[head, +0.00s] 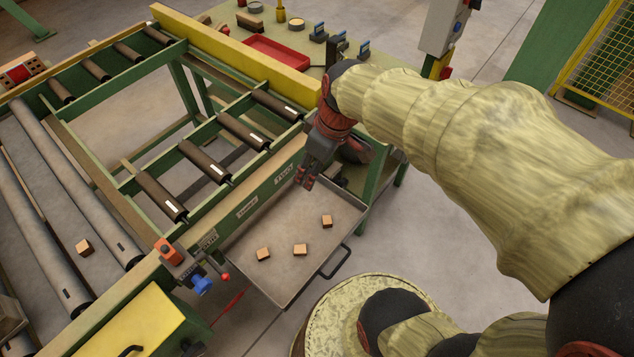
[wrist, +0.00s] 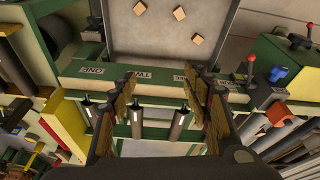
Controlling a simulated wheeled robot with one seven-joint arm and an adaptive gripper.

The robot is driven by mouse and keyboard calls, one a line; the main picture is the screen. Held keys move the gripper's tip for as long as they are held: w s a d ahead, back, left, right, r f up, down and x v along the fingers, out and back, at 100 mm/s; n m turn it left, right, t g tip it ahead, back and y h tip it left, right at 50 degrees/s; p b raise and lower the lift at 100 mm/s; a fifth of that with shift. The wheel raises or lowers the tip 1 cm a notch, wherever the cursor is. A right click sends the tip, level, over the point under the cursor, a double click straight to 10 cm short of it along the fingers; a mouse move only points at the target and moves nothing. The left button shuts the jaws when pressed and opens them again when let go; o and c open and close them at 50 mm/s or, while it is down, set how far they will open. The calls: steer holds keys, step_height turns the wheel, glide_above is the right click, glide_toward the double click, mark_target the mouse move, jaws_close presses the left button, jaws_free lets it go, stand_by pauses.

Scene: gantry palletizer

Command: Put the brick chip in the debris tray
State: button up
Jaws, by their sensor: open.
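A small tan brick chip (head: 84,246) lies on the grey conveyor bed between long rollers at the left of the head view. The grey metal debris tray (head: 290,278) sits at the lower middle, and three similar chips (head: 300,249) lie apart on its floor. The wrist view also shows the tray (wrist: 150,40) at the top, with chips (wrist: 196,39) in it. My gripper (head: 306,183) is near the tray's far edge, by the labelled green rail. In the wrist view my gripper (wrist: 160,88) is open, with nothing held between its fingers.
A green rail (head: 247,207) with labels borders the tray. Brown rollers (head: 205,160) stand behind it. An orange and blue fitting (head: 180,259) and a yellow box (head: 130,330) are at the lower left. A red tray (head: 275,52) rests on a far bench behind a yellow beam (head: 235,50).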

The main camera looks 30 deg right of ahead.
steer(key=s+a+r+m+t, duration=0.1)
steer(key=s+a+r+m, duration=0.1)
steer(key=s+r, duration=0.2)
steer(key=s+a+r+m+t+h, duration=0.1)
steer(key=s+a+r+m, duration=0.1)
steer(key=s+r+m, duration=0.1)
steer(key=shift+s+a+r+m+t, duration=0.35)
steer(key=shift+s+r, duration=0.3)
steer(key=shift+s, duration=0.5)
steer(key=shift+a, duration=0.15)
